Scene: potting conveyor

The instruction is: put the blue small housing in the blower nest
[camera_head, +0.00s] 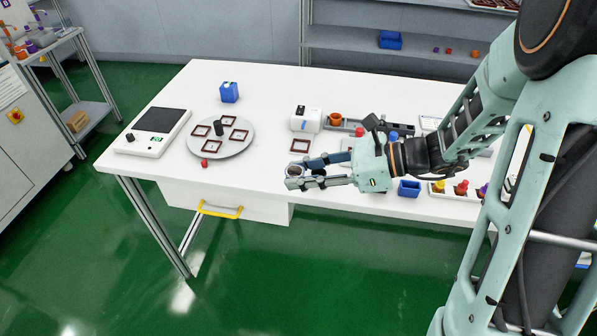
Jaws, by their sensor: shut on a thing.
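A white box-shaped device (306,119), possibly the blower, stands behind my gripper. A dark red square frame (299,146) lies in front of it; I cannot tell whether this is the nest.
A round grey plate (220,152) with several dark red square frames lies to the left, beside a black-topped scale (157,131). A blue container (229,92) stands behind. The table's back middle is clear.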

